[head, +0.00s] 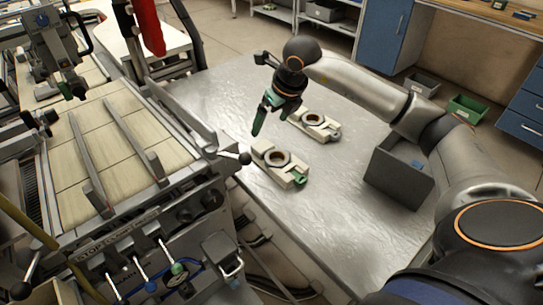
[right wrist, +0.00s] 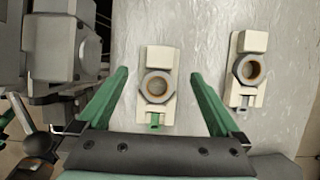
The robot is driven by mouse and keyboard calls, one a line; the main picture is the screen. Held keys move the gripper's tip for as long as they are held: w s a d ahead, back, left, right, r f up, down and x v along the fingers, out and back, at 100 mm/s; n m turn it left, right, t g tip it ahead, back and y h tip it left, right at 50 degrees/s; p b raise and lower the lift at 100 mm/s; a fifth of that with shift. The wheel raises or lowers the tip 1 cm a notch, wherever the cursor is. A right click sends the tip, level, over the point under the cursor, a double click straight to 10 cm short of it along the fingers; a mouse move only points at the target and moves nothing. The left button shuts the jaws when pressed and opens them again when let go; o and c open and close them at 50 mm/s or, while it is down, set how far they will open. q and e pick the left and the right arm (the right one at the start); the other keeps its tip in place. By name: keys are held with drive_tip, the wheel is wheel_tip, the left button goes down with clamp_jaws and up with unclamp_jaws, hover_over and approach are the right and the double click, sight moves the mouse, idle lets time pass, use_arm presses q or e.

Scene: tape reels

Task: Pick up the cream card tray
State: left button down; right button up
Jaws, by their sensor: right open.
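Two cream trays lie on the metal table, each with a grey ring around a brown-rimmed hole. The nearer tray (head: 268,153) has a green tab at one end and also shows in the right wrist view (right wrist: 156,112). The farther tray (head: 326,131) has a grey end piece and stands to the right in the right wrist view (right wrist: 249,42). My right gripper (head: 268,113) is open and empty above the table, its green fingers pointing down. In the right wrist view, the green-tabbed tray lies between the spread fingers (right wrist: 160,75). I cannot see my left gripper.
A grey bin (head: 397,178) stands on the table to the right, under my right arm. A large machine with slatted bed, rails and levers (head: 115,180) borders the table on the left. Bare table (head: 305,215) lies in front of the trays.

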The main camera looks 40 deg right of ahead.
approach(261, 144)
drive_tip(key=x, duration=0.2)
drive_tip(key=shift+s+a+f, duration=0.1)
drive_tip(key=shift+a+f, duration=0.05)
drive_tip(key=shift+f, duration=0.2)
drive_tip(key=x, duration=0.6)
drive_tip(key=shift+w+f+p, duration=0.1)
drive_tip(key=shift+w+p, duration=0.15)
drive_tip(key=shift+p, duration=0.05)
clamp_jaws()
